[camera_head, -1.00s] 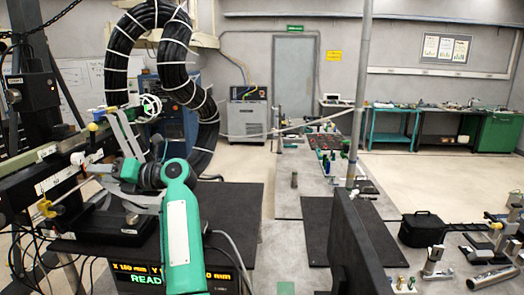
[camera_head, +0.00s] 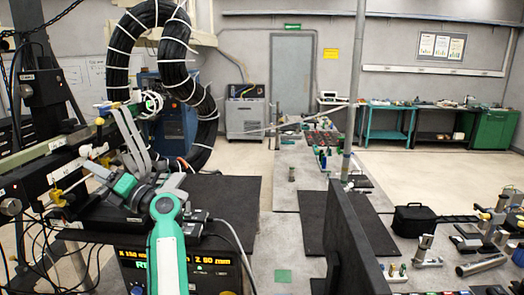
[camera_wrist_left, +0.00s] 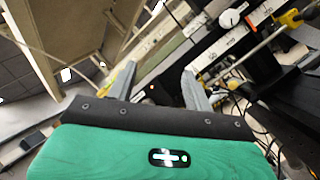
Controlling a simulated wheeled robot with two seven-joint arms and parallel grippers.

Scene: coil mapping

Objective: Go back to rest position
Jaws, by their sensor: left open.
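My left gripper (camera_head: 117,112) is at the left of the head view, on the end of my green and grey arm. Its two grey fingers point up and away, beside the black measuring rig (camera_head: 40,105). In the left wrist view the fingers (camera_wrist_left: 158,72) stand apart with nothing between them. Black rig parts and a rail with yellow knobs (camera_wrist_left: 290,18) show beyond and to the right of them. I cannot tell from these views whether the fingers touch the rig. My right gripper is not in view.
A thick black coiled hose (camera_head: 165,50) rises behind the gripper. A display box (camera_head: 180,270) with lit digits stands below the arm, and cables hang near the rig. A dark upright panel (camera_head: 350,240) and a black bag (camera_head: 412,218) are to the right.

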